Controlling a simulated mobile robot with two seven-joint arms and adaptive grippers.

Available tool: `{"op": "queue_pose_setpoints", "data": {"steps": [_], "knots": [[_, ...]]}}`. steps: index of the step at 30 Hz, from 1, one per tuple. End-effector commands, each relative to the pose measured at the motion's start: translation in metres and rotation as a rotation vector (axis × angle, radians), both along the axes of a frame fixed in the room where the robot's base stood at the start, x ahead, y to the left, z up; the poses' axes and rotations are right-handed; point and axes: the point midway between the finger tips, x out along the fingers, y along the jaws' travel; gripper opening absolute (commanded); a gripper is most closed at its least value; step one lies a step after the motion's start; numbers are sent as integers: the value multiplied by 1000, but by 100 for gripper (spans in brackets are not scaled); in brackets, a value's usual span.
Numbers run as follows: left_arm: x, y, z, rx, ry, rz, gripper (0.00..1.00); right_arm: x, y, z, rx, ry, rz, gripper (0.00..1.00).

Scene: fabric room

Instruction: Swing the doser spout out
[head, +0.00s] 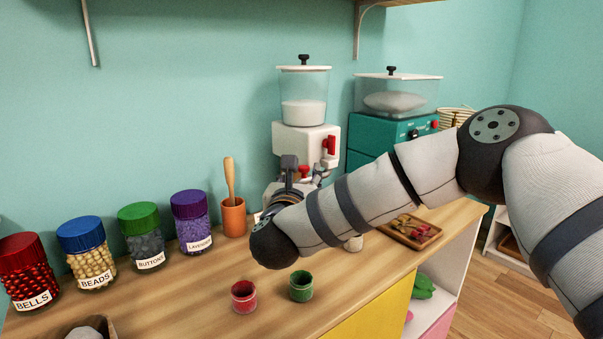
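A white doser (307,142) stands against the wall, with a clear hopper of white filling (303,103) and a black-knobbed lid on top. A red lever (329,145) is on its front right, and a smaller red part (304,171) is lower down. My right arm reaches in from the right, and my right gripper (304,171) is at the doser's lower front. My own wrist partly covers the gripper, so its finger opening is unclear. The spout cannot be made out behind the gripper and arm. My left gripper is not in view.
A teal machine (385,133) with a clear hopper stands to the doser's right. Labelled jars, including the lavender jar (191,222), and a terracotta pot (233,217) stand left. Red (244,297) and green (301,286) cups are in front. A wooden tray (424,240) lies right.

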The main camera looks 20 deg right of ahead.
Motion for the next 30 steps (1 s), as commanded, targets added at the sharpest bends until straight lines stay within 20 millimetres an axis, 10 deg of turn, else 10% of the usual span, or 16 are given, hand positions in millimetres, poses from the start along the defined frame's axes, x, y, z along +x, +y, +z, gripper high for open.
{"op": "queue_pose_setpoints", "data": {"steps": [14, 20, 30], "knots": [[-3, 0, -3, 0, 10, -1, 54, 27, -12, 0, -2, 1, 2, 40], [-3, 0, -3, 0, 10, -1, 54, 27, -12, 0, -1, 2, 2, 0], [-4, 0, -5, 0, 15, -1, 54, 30, -17, -2, -1, 4, 15, 0]]}}
